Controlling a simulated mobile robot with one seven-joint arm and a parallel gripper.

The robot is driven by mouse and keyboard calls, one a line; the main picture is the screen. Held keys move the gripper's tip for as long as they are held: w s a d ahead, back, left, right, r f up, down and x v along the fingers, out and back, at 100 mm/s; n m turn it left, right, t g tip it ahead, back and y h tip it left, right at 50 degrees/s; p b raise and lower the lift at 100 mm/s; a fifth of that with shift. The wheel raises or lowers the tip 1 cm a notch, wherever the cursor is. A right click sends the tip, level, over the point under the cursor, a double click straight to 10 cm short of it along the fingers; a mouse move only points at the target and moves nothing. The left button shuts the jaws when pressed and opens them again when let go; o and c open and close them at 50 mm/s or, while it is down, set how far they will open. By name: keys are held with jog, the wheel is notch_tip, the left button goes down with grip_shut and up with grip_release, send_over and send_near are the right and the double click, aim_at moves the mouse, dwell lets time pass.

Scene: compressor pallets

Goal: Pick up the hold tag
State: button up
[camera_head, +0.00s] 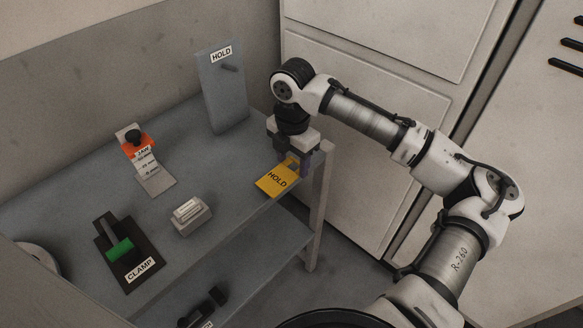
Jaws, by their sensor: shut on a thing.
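The hold tag (275,181) is a yellow plate with the black word HOLD. It is at the right end of the grey table, near the table's right edge. My gripper (294,163) points down at the tag's upper right end and is shut on it. The fingers hide part of that end. I cannot tell whether the tag touches the table top or is slightly above it.
An upright grey HOLD board (222,90) with a peg stands behind. A lower shelf (265,245) is below. A cabinet (350,130) stands close at right.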

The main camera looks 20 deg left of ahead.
notch_tip(320, 180, up, 18)
jog(key=b, duration=0.1)
jog(key=shift+f, duration=0.25)
jog(key=shift+f, duration=0.1)
